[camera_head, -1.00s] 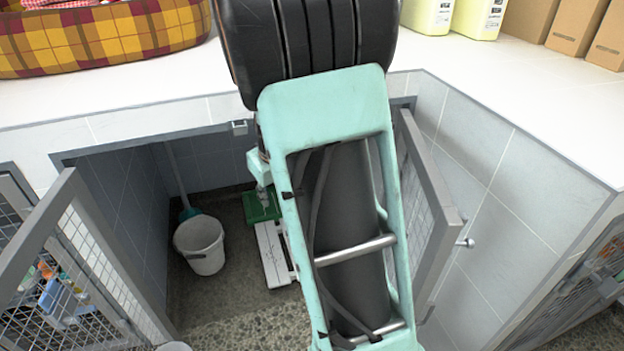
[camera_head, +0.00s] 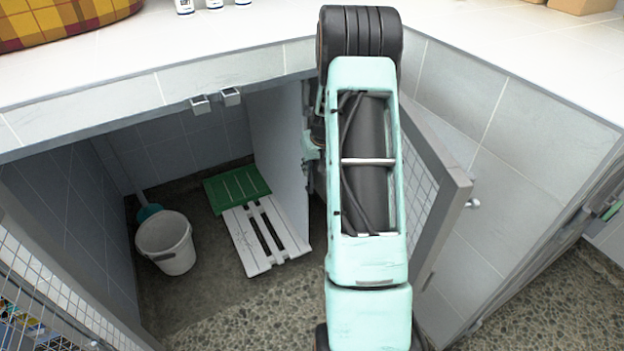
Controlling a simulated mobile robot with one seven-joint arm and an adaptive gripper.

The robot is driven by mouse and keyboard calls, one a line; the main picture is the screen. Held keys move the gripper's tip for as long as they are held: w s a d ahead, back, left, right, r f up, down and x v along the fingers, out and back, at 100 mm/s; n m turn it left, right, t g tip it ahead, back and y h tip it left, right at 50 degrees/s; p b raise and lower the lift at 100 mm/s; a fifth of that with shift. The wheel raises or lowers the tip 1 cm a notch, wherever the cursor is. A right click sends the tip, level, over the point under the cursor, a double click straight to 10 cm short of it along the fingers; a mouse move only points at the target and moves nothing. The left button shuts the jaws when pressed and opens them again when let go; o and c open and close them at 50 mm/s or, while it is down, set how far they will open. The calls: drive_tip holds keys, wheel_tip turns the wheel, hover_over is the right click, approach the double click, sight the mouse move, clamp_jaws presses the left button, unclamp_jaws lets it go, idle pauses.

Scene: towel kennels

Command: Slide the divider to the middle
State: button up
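The divider (camera_head: 283,150) is a pale grey upright panel inside the open kennel, running from front to back. It stands right of the green and white slatted boards, and its right side is hidden behind my arm. Two small metal brackets (camera_head: 200,104) (camera_head: 231,96) sit on the kennel's top front edge, left of the panel. My arm reaches over the counter edge and covers the right part of the opening. My gripper is hidden behind it; only a small teal and dark part of the arm shows beside the panel. Whether it touches the panel cannot be told.
A white bucket (camera_head: 168,243) stands at the left inside the kennel. A green slatted board (camera_head: 237,188) and a white slatted board (camera_head: 262,237) lie on the floor. An open mesh door (camera_head: 428,200) stands close right of my arm; another (camera_head: 45,290) is at lower left.

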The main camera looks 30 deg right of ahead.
sight(312, 176)
drive_tip(key=b+x, duration=0.1)
drive_tip(key=x, duration=0.6)
drive_tip(key=shift+w+f+b, duration=0.1)
drive_tip(key=shift+f+b, duration=0.1)
drive_tip(key=shift+b, duration=0.2)
drive_tip(key=shift+c, duration=0.7)
clamp_jaws()
